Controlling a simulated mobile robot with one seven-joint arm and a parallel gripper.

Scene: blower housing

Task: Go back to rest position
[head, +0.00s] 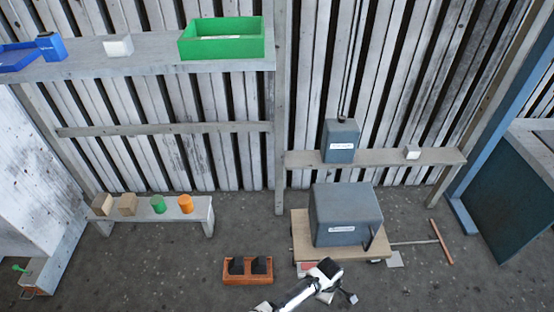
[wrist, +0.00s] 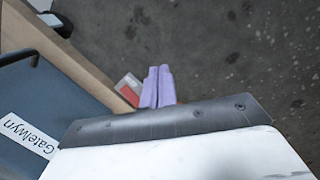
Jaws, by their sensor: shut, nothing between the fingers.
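My gripper shows in the wrist view (wrist: 157,88) as two purple fingers pressed together, with nothing between them. In the head view my arm reaches in from the bottom centre, just in front of the large grey-blue housing (head: 345,212). The fingers are too small there to make out clearly. The housing sits on a wooden board (head: 300,235) and carries a white label. Its labelled blue surface (wrist: 25,100) and the board's edge (wrist: 85,65) fill the left of the wrist view. The fingers appear beside the board's edge; I cannot tell how far apart they are.
An orange-brown holder (head: 248,280) with black blocks stands left of my arm. A low bench (head: 190,215) holds small blocks and cylinders. A shelf behind the housing (head: 385,158) carries a grey box (head: 341,141). A reddish bar (head: 441,242) lies at right. Bare floor shows right of the fingers.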

